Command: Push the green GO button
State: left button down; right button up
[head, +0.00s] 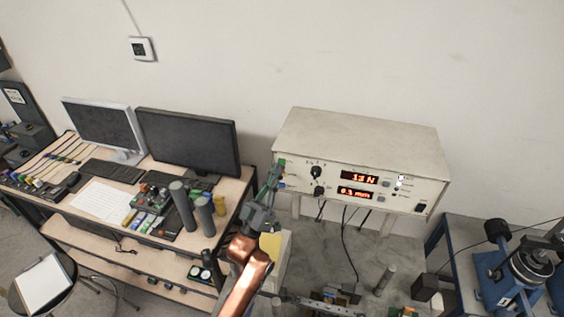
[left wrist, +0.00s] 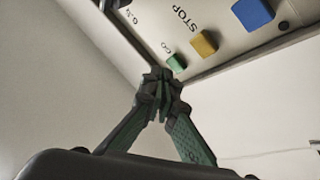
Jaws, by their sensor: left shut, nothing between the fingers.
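The green GO button (left wrist: 176,62) is a small block on the pale control panel, under the printed word GO. A yellow STOP button (left wrist: 204,43) and a blue button (left wrist: 253,14) stand in line with it. My left gripper (left wrist: 160,82) is shut and empty, with its tips just short of the green button in the picture; I cannot tell if they touch. In the head view my left gripper (head: 273,180) reaches up to the left end of the front of the control box (head: 360,145), and its fingers mostly hide the buttons there. My right gripper is not in view.
Red displays (head: 359,177) and black knobs (head: 316,171) sit on the box front. A desk (head: 232,190) with monitors (head: 188,141), keyboards and grey cylinders (head: 184,207) stands at the left. Blue-framed machinery (head: 510,280) stands at the lower right.

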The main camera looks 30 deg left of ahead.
pick_arm(q)
jog(key=shift+s+d, duration=0.1)
jog(key=shift+s, duration=0.15)
jog(key=s, duration=0.2)
jog(key=s+d, duration=0.1)
jog(key=s, duration=0.1)
jog(key=shift+s+p, duration=0.35)
jog(key=shift+p, duration=0.05)
jog(key=shift+y, duration=0.3)
dwell(1.0)
